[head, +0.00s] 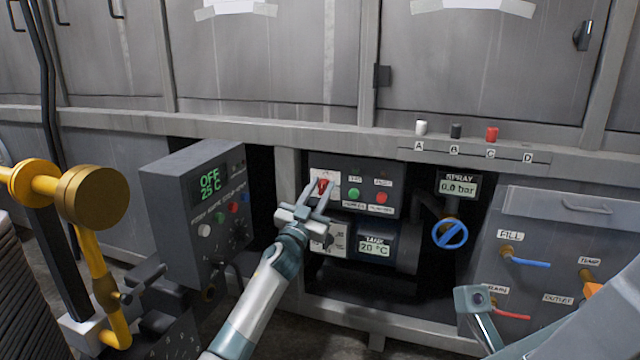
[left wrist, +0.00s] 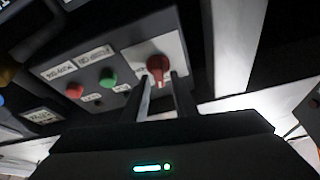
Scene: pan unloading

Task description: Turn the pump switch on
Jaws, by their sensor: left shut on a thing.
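The pump switch is a red rotary knob (head: 322,184) on a white plate at the left of the dark control box. My left gripper (head: 319,196) reaches up to it from below, with its two fingertips at the knob. In the left wrist view the red knob (left wrist: 158,67) shows at the ends of the fingers (left wrist: 161,92), which are shut on its lower part. The knob's upper part is in clear view; the fingers partly hide its lower part.
Green (head: 354,194) and red (head: 381,198) buttons sit right of the knob. Below is a tank display (head: 374,247) reading 20 °C. A grey box (head: 190,210) reading OFF 25 C stands left. A blue valve wheel (head: 450,233) and a spray display (head: 458,187) reading 0.0 bar are right.

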